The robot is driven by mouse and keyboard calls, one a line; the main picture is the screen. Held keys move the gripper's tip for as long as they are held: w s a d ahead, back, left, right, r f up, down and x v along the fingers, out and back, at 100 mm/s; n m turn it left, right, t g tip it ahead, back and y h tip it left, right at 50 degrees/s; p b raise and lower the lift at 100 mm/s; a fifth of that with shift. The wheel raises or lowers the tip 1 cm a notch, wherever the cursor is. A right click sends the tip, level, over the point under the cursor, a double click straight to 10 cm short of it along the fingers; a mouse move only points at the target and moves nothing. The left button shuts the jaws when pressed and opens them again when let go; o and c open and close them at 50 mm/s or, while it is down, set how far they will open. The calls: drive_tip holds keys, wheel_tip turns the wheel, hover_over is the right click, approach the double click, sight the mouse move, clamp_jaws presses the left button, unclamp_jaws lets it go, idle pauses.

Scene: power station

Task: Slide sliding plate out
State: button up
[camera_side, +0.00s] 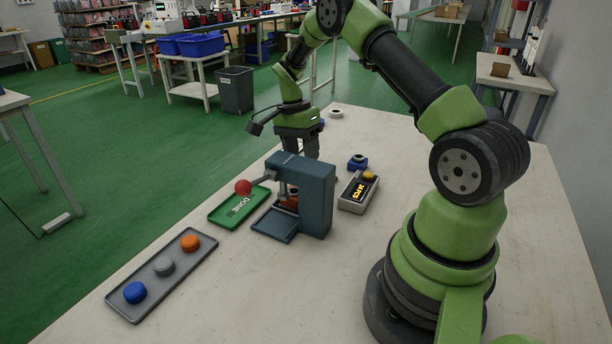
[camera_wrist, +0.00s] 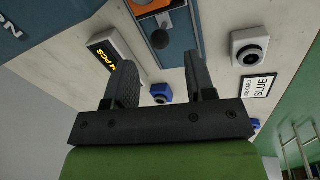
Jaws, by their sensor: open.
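The blue-grey press (camera_side: 318,195) stands on the table, with a red ball (camera_side: 243,187) on its lever. In the wrist view, a grey sliding plate (camera_wrist: 146,12) seems to sit in the press (camera_wrist: 190,28), with an orange piece (camera_wrist: 150,3) on it. A dark round knob (camera_wrist: 160,39) is at the plate's near end. My gripper (camera_wrist: 153,55) is open, its fingers either side of the knob in the picture; contact is not visible. In the side view, my gripper (camera_side: 298,150) points down behind the press, its fingertips partly hidden.
A green DONE tray (camera_side: 226,215) lies left of the press. A grey tray (camera_side: 148,291) holds orange, grey and blue round pieces. A box with a yellow display (camera_side: 350,204) and a blue fixture (camera_side: 357,163) stand right.

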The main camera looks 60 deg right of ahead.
drive_tip(key=f, duration=0.4)
drive_tip(key=s+f, duration=0.1)
drive_tip(key=f, duration=0.1)
drive_tip(key=shift+s+a+f, duration=0.1)
drive_tip(key=shift+f, duration=0.15)
drive_tip(key=shift+c, duration=0.4)
clamp_jaws()
drive_tip(key=shift+d, duration=4.05)
